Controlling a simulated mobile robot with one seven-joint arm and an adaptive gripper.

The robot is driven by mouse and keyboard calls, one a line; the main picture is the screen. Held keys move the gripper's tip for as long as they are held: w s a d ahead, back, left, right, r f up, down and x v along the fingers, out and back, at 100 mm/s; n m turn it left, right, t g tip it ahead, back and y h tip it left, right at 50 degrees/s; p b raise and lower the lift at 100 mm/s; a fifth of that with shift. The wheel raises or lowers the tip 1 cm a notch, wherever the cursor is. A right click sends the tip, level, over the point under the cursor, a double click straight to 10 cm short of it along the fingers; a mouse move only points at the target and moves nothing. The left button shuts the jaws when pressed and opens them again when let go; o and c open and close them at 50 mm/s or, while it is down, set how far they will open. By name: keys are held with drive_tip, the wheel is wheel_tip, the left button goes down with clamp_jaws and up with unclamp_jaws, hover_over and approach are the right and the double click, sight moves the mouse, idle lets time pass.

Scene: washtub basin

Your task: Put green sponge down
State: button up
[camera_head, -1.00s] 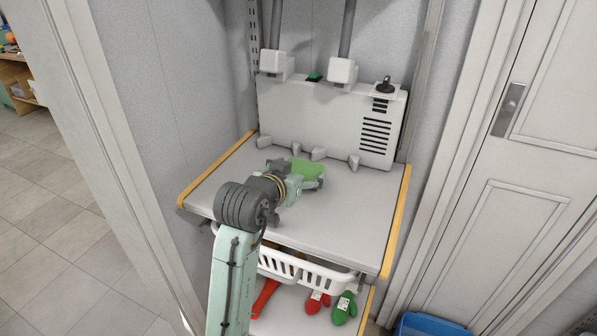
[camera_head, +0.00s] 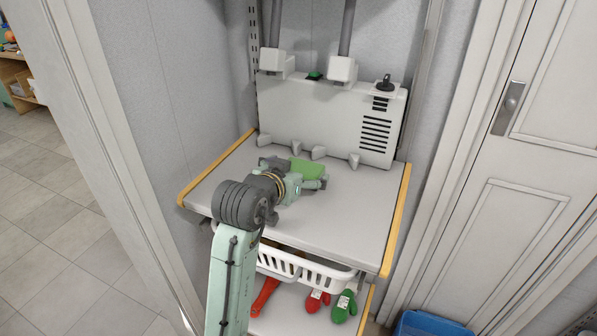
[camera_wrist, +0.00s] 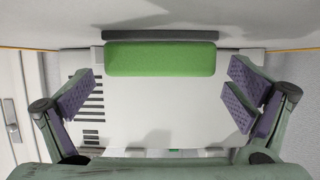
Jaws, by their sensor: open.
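The green sponge (camera_head: 309,170) lies on the grey tabletop (camera_head: 340,218) near the back, in front of the white upright panel. In the wrist view the sponge (camera_wrist: 160,59) shows as a green block with a dark grey layer along one long side, against the table surface. My gripper (camera_head: 296,184) is just on the near side of the sponge, low over the table. In the wrist view its purple padded fingers (camera_wrist: 162,97) are spread wide apart, with nothing between them; the sponge lies beyond them. My wrist partly hides the sponge's near side in the head view.
The white panel (camera_head: 325,115) with dark vents stands at the back of the tabletop. The right and front tabletop is clear. Below hang a white basket (camera_head: 312,272) and a shelf with red and green mitts (camera_head: 343,306). A blue bin (camera_head: 428,327) stands lower right.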

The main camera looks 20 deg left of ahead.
drive_tip(key=b+v, duration=0.1)
drive_tip(key=v, duration=1)
drive_tip(key=shift+s+r+b, duration=0.15)
drive_tip(key=shift+s+b, duration=0.15)
drive_tip(key=shift+b, duration=0.05)
